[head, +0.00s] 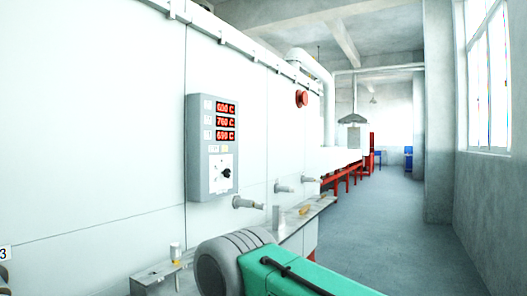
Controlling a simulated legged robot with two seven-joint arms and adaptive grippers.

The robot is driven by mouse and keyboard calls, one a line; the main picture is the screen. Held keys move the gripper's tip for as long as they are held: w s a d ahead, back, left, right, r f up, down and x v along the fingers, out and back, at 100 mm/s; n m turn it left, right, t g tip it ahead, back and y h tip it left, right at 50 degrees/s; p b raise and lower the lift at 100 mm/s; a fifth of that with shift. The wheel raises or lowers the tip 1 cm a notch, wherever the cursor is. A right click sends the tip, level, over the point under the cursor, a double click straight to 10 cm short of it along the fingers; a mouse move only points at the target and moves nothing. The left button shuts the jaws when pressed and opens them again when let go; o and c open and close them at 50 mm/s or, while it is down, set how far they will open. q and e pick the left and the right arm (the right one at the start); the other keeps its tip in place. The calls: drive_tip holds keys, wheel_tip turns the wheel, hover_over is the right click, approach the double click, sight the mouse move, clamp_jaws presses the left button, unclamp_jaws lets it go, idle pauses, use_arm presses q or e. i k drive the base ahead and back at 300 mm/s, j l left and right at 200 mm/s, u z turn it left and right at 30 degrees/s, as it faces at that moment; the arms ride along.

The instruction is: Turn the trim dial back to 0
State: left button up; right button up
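The trim dial (226,173) is a small black knob on a white plate, low on a grey control box (198,188) fixed to the white wall of the long machine. Marks surround the knob, but they are too small to read and I cannot tell which one it points at. Three red displays (225,122) sit above it; they seem to read about 600, 700 and 690 C. Neither gripper shows in the head view, and nothing is touching the dial.
A green body with a grey ribbed round part (231,262) fills the bottom centre, below the box. Short pipe stubs (243,202) stick out of the machine wall right of the box. A red button (302,99) is higher up. The grey floor (385,215) on the right is clear.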

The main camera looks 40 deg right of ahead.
sight(226, 173)
drive_tip(key=z, duration=1.05)
drive_tip(key=i+l+u, duration=0.1)
drive_tip(key=u, duration=0.3)
drive_tip(key=i+l+u, duration=0.15)
drive_tip(key=l, duration=0.2)
drive_tip(key=i+l+u, duration=0.1)
drive_tip(key=l, duration=0.25)
drive_tip(key=i+l+u, duration=0.15)
drive_tip(key=l, duration=0.25)
drive_tip(key=i+l+u, duration=0.15)
drive_tip(key=l, duration=0.25)
drive_tip(key=i+l+u, duration=0.15)
drive_tip(key=l, duration=0.2)
drive_tip(key=k, duration=0.05)
